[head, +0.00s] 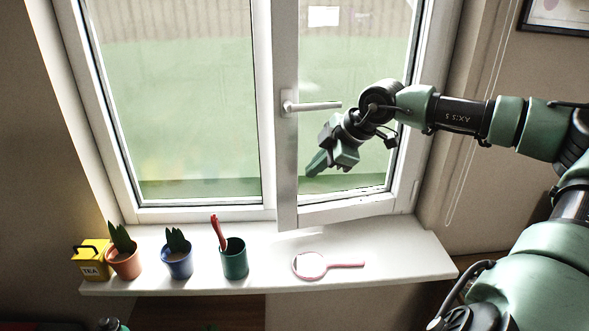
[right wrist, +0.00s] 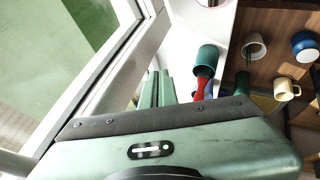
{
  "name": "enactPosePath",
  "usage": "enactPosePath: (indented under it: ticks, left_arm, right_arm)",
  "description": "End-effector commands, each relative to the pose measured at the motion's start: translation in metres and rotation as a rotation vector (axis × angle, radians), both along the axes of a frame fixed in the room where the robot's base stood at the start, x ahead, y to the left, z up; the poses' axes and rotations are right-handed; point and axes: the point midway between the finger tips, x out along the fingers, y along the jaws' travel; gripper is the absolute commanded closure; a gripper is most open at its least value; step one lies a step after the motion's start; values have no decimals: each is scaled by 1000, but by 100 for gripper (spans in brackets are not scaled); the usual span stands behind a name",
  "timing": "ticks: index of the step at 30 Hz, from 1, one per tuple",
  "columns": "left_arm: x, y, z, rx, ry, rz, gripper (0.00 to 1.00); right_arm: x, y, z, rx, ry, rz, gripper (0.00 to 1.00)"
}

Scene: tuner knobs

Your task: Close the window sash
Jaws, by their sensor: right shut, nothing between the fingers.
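The right window sash (head: 287,185) has a white frame around a glass pane. Its handle (head: 312,106) lies horizontal, pointing right. The sash looks slightly ajar, its lower left corner jutting over the sill and its right side at the frame. My right gripper (head: 318,166) is in front of the pane, below and right of the handle, shut and empty. In the right wrist view its fingers (right wrist: 156,88) are together beside a white frame edge (right wrist: 105,65). I cannot tell whether they touch the sash. My left gripper does not show.
On the white sill (head: 385,262) stand a yellow tea tin (head: 90,262), two potted plants (head: 123,260) (head: 178,262) and a green cup (head: 234,260) with a red item in it. A pink-rimmed hand mirror (head: 311,265) lies below the sash. Mugs (right wrist: 286,90) show in the right wrist view.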

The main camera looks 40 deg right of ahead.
Motion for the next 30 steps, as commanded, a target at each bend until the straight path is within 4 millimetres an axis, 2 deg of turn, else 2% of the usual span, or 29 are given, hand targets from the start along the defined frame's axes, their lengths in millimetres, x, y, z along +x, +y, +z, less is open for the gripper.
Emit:
enactPosePath:
  ticks: [1,3,12,21,30]
  left_arm:
    - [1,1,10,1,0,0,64]
    - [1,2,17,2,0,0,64]
    - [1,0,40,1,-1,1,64]
    - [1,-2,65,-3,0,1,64]
    - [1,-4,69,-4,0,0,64]
  right_arm:
    - [6,3,-7,8,5,3,100]
    - [15,5,-17,10,2,4,100]
    - [41,8,-49,11,-3,2,100]
    - [68,-9,-48,7,-5,-3,100]
    - [75,-14,-53,2,0,0,100]
